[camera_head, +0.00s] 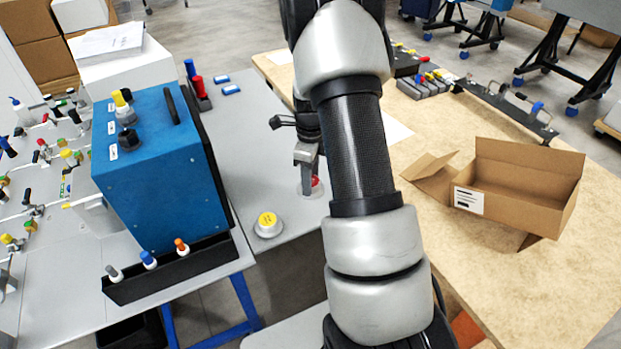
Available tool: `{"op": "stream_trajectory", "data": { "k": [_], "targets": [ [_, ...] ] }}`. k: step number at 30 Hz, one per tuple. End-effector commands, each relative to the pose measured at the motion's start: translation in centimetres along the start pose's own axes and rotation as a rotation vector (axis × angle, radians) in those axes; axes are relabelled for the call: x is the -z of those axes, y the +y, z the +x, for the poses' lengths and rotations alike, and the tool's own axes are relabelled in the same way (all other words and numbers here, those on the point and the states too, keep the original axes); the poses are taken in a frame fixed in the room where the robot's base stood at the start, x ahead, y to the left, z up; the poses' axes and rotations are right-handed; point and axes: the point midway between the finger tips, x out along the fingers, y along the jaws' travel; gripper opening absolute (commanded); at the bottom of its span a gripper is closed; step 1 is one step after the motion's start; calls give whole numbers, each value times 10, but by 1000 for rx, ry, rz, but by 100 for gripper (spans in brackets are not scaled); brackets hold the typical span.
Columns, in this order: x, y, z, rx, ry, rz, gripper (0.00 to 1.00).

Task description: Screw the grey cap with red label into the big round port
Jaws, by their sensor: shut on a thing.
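The grey cap with red label (316,182) is at the grey table, just below my gripper (307,178). Only a bit of its red top and grey side shows. My gripper points down and is shut on this cap. My arm covers much of the area to its right. I cannot tell if the cap touches the table or is lifted. The big round port cannot be made out for sure. The blue analyser box (155,180) stands to the left, with a yellow-topped fitting and black fittings on its top.
A grey cap with yellow label (268,224) sits near the table's front edge. A black rack (180,272) with several small bottles lies before the blue box. Red and blue items stand behind it. An open cardboard box (520,185) is on the wooden table at right.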

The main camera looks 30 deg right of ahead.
Motion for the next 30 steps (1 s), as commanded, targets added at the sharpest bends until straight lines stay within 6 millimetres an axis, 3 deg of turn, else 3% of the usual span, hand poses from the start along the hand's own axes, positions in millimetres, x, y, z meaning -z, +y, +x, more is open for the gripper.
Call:
{"op": "stream_trajectory", "data": {
  "k": [9,14,30],
  "targets": [
    [-2,1,-2,2,-1,-23,18],
    [-11,13,-14,2,-2,-225,18],
    [-58,107,-80,3,-2,-1758,18]
  ]
}}
